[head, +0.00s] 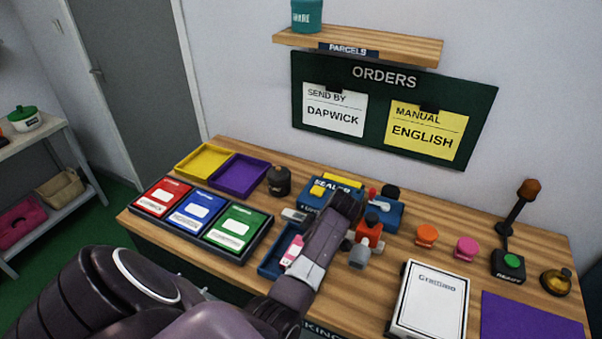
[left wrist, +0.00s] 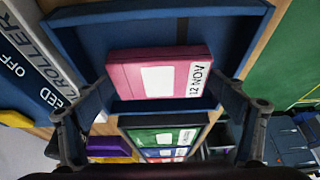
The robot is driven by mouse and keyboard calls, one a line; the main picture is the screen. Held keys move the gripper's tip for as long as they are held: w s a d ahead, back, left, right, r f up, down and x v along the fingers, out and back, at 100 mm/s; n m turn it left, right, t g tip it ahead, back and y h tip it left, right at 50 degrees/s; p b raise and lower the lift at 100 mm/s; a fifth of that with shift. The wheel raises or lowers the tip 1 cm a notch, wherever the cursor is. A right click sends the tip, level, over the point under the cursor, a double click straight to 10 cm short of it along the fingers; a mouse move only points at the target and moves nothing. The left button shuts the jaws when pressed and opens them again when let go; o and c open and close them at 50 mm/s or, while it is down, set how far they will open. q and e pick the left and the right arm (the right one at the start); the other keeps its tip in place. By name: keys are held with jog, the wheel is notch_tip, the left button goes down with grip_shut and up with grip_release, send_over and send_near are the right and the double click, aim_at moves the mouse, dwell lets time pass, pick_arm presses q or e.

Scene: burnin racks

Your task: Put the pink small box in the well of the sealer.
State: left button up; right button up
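The pink small box (left wrist: 160,74), with a white label, shows between the two fingers of my left gripper (left wrist: 160,86) in the left wrist view. The fingertips are at its two side edges; I cannot tell whether they press on it. The box is in or just above a blue tray (left wrist: 85,50). In the head view the pink small box (head: 292,250) shows partly beside my left wrist, over the blue tray (head: 268,264). The blue sealer (head: 318,201) stands behind, partly covered by my left arm, and its well is not clearly visible. My right gripper is out of view.
A dark rack with red, blue and green boxes (head: 236,228) is at the left. Yellow (head: 204,160) and purple (head: 239,174) trays lie behind it. A red and grey device (head: 369,236) is right of my wrist. A white case (head: 430,300) lies at the front right.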

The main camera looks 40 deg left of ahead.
pick_arm(q)
jog(key=shift+o, duration=1.1)
jog(key=shift+r, duration=0.2)
jog(key=b+v, duration=0.1)
jog(key=v, duration=1.1)
